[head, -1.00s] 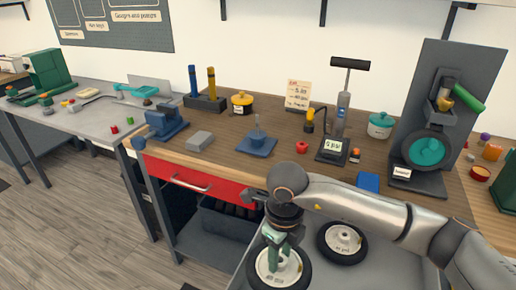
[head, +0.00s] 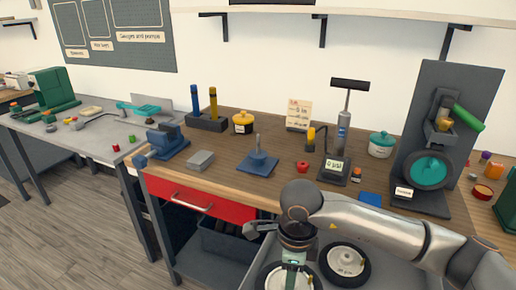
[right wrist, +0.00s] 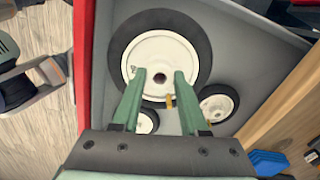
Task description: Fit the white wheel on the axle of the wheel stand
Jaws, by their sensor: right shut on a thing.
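The wheel stand (head: 258,163) is a blue square base with an upright grey axle on the wooden bench, with nothing on the axle. The white wheel (head: 280,280) has a black tyre and white hub, cut by the lower edge of the head view. It also shows in the right wrist view (right wrist: 160,45). In the head view my right gripper (head: 293,262) partly covers the wheel. Whether the wheel is lifted cannot be told. My left gripper is not in view.
Another white wheel (head: 347,264) lies in the grey tray (head: 385,272) before the bench. A smaller-looking wheel (right wrist: 145,121) shows partly behind my fingers. Near the stand are a grey block (head: 200,160), a blue vise (head: 167,145), a red knob (head: 302,167) and a pump (head: 340,150).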

